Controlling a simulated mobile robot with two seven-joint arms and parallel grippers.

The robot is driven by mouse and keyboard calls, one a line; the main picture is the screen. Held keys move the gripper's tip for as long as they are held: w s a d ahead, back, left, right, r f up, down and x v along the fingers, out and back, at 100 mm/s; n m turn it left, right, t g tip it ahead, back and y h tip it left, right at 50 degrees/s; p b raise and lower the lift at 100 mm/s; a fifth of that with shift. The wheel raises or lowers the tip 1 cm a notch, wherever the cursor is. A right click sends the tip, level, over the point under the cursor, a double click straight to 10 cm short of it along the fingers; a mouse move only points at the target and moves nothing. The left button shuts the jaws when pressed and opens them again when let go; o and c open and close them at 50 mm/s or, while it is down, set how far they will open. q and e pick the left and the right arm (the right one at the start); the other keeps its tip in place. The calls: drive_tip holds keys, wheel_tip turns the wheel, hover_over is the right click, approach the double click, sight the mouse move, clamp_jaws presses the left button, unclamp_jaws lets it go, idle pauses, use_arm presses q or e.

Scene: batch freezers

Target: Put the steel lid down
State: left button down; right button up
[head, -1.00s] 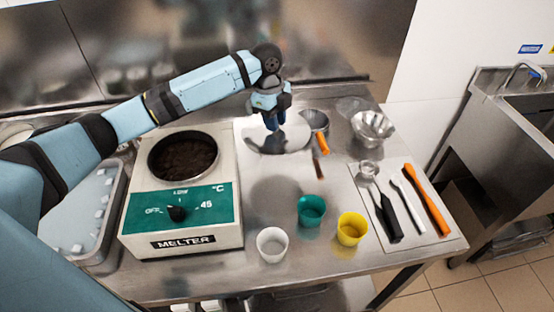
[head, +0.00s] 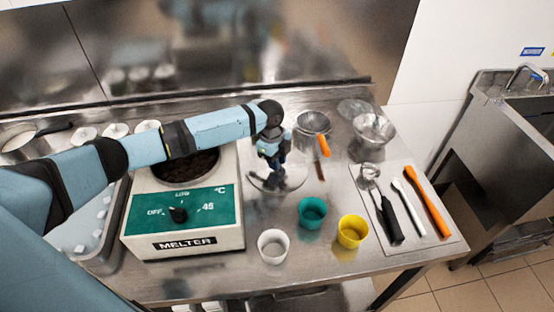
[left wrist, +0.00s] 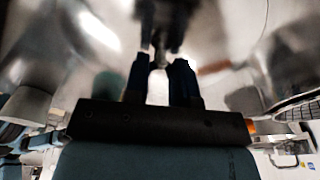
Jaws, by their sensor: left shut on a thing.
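The steel lid (head: 296,177) is a round, shiny disc just right of the melter, behind the white and green cups. My left gripper (head: 269,166) is above it, pointing down, its fingers shut on the lid's small knob. The lid is roughly level and low at the steel table; I cannot tell whether it touches. In the left wrist view, the dark blue fingers (left wrist: 163,65) close around the knob, with the blurred lid beyond them. The melter (head: 183,241) has an open pot of dark contents, partly hidden by my left arm. My right gripper is out of view.
White (head: 272,246), green (head: 312,212) and yellow (head: 352,231) cups stand in front of the lid. A sieve with an orange handle (head: 323,146) is behind right. A steel bowl (head: 373,130) and a mat with utensils (head: 425,236) lie right.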

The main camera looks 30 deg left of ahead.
use_arm(q)
drive_tip(key=shift+f, duration=0.1)
drive_tip(key=c, duration=0.9)
unclamp_jaws()
drive_tip(key=shift+c, duration=0.2)
wheel_tip(320, 180, up, 12)
drive_tip(key=a, duration=0.1)
drive_tip(key=shift+w+a+b, duration=0.15)
drive_tip(key=shift+a+b, duration=0.2)
drive_tip(key=shift+b, duration=0.1)
